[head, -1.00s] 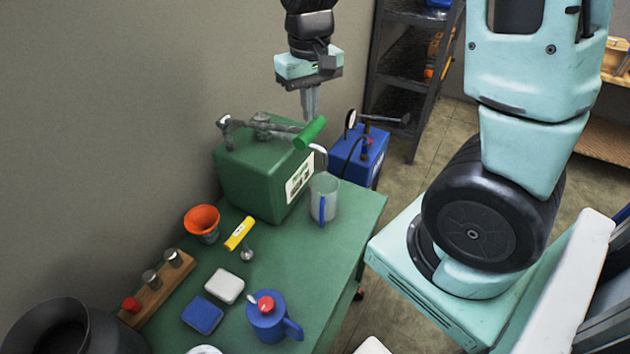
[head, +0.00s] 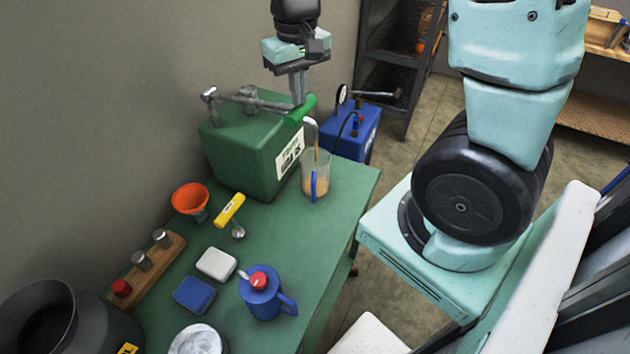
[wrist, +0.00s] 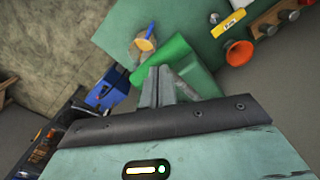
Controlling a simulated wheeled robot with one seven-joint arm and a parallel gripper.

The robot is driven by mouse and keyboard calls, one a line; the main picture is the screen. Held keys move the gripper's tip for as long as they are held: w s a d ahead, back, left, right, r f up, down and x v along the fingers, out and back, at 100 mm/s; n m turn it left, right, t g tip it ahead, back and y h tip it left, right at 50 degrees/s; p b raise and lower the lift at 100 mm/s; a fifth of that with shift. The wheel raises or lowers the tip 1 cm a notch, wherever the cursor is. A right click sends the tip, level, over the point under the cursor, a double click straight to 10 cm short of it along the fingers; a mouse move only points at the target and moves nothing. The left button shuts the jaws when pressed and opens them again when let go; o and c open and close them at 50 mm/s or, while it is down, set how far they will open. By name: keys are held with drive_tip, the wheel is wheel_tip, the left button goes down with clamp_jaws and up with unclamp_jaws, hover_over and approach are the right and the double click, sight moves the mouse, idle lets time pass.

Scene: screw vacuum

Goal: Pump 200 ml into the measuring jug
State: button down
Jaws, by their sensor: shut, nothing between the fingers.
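The green pump tank (head: 235,155) stands on the table, with a grey lever across its top ending in a green handle (head: 305,112). The measuring jug (head: 319,165) stands in front under the spout (head: 312,122). A brownish stream falls into it, and amber liquid fills its lower part; its graduations are too small to read. My gripper (head: 299,100) is shut and empty, pointing down with its fingertips at the handle. In the wrist view the fingers (wrist: 160,75) overlap the green handle (wrist: 172,52), with the jug (wrist: 140,50) beyond. Whether they touch it is unclear.
An orange funnel (head: 190,198), a yellow-handled tool (head: 229,209), white and blue blocks, a wooden rack (head: 150,262) and a blue can (head: 262,297) lie nearer on the table. A blue machine (head: 352,135) stands behind the jug.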

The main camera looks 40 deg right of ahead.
wheel_tip(320, 180, down, 8)
drive_tip(key=b, duration=0.5)
idle(0.7)
wheel_tip(320, 180, up, 12)
drive_tip(key=p, duration=1)
drive_tip(key=shift+f, duration=0.1)
idle(0.8)
drive_tip(key=shift+f+b, duration=3.7)
drive_tip(key=shift+f, duration=1.35)
